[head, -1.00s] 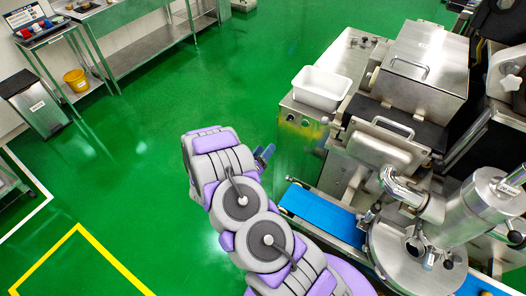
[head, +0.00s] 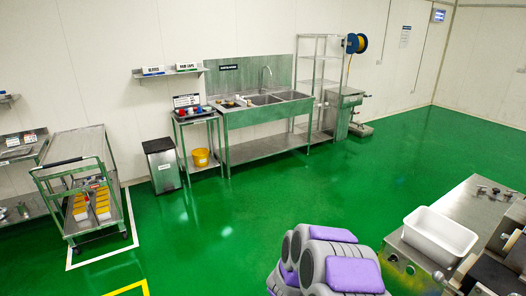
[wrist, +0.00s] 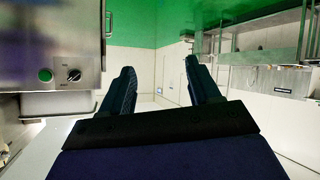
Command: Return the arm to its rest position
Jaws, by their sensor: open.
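My gripper (wrist: 158,88) shows in the wrist view with its two dark fingers spread apart and nothing between them. Beyond the fingers are a pale wall and green floor, and the picture looks upside down. In the head view my arm, purple and grey, is folded at the bottom, right of centre. The gripper itself does not show in the head view.
The encrusting machine's steel bench (head: 470,204) with a white tub (head: 440,236) stands at the right. A sink (head: 262,101), a bin (head: 162,165) and a trolley (head: 80,178) line the far wall. The green floor (head: 240,212) between is clear.

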